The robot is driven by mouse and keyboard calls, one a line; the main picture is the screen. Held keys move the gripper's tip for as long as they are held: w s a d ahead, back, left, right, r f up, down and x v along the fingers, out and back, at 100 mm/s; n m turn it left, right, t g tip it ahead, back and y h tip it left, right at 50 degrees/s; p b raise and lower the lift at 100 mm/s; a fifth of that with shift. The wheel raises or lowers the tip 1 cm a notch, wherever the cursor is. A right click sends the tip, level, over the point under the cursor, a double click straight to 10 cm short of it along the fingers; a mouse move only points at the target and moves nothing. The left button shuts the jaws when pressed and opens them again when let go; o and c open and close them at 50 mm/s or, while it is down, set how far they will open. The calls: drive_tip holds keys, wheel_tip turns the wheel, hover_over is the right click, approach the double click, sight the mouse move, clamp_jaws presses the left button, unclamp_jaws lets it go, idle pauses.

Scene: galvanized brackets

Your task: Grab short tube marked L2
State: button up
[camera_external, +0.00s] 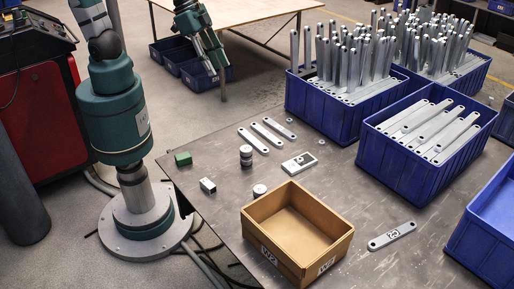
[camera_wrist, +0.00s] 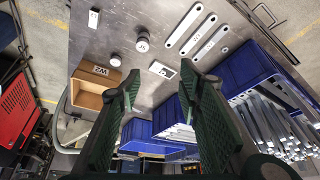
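Two short round pieces stand on the grey table. One dark-and-pale cylinder (camera_external: 246,155) is near the table's left part; in the wrist view its pale top (camera_wrist: 143,45) bears a mark I cannot read for certain. A lower round piece (camera_external: 260,190) is beside the cardboard box, and it also shows in the wrist view (camera_wrist: 115,60). I cannot tell which one is marked L2. My gripper (camera_external: 215,68) is raised, apart from both pieces. In the wrist view its two green fingers (camera_wrist: 159,82) are spread with nothing between them.
A cardboard box (camera_external: 247,229) marked W2 stands at the front. Near the pieces are a green block (camera_external: 183,159), a small white block (camera_external: 208,185), a labelled plate (camera_external: 299,163) and several flat brackets (camera_external: 266,135). Blue bins (camera_external: 318,117) with metal parts line the right.

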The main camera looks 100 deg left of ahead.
drive_tip(key=w+d+f+m+g+b, duration=0.2)
drive_tip(key=d+f+m+b, duration=0.1)
drive_tip(key=d+f, duration=0.95)
drive_tip(key=m+g+b, duration=0.1)
drive_tip(key=m+b, duration=0.1)
approach(207, 183)
drive_tip(key=shift+w+a+f, duration=0.1)
drive_tip(key=shift+w+a, duration=0.05)
drive_tip(key=shift+w, duration=0.55)
drive_tip(key=shift+s+d+f, duration=0.25)
drive_tip(key=shift+d+f, duration=0.1)
drive_tip(key=shift+f, duration=0.2)
drive_tip(key=shift+w+d+f, duration=0.1)
drive_tip(key=shift+w+f, duration=0.05)
drive_tip(key=shift+f, duration=1.1)
drive_tip(key=shift+f+b, duration=0.1)
drive_tip(key=shift+b, duration=0.2)
drive_tip(key=shift+w+d+f+b, duration=0.1)
drive_tip(key=shift+f+b, duration=0.35)
drive_tip(key=shift+f, duration=0.8)
drive_tip(key=shift+w+d+f+b, duration=0.15)
drive_tip(key=shift+f+b, duration=0.3)
drive_tip(key=shift+f, duration=0.8)
drive_tip(key=shift+a, duration=0.1)
